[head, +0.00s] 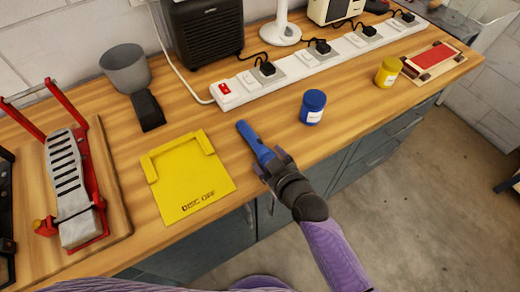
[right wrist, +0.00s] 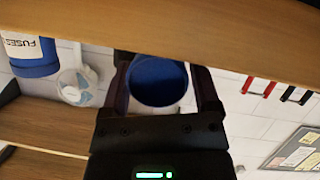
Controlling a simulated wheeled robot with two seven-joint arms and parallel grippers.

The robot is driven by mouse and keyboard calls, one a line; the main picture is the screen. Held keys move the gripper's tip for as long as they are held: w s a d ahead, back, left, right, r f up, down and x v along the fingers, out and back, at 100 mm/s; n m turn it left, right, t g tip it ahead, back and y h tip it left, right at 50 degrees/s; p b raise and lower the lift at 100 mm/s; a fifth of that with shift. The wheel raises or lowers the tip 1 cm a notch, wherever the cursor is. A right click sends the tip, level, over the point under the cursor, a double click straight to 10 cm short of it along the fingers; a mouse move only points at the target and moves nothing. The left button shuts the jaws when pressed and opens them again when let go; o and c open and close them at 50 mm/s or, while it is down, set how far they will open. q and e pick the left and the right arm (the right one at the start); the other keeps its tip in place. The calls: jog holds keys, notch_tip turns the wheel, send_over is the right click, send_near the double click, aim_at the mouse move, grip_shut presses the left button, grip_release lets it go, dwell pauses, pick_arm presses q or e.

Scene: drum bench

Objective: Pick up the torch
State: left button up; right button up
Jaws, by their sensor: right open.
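The blue torch (head: 250,136) lies on the wooden bench near its front edge, right of the yellow tray. My right gripper (head: 273,161) is at the near end of the torch, low at the bench edge. In the right wrist view the open fingers (right wrist: 162,88) stand on either side of a round blue end of the torch (right wrist: 158,84). I cannot tell whether either finger touches it. The gripper hides the near part of the torch in the head view. My left gripper is not in view.
A yellow tray (head: 188,196) lies left of the torch. A blue jar (head: 313,107) stands to the right, with a yellow jar (head: 388,72) beyond. A white power strip (head: 315,60) with several plugs runs behind. A red clamp rack (head: 98,165) is at far left.

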jog(key=shift+w+a+f, duration=0.15)
jog(key=shift+w, duration=0.15)
jog(key=shift+s, duration=0.1)
grip_shut()
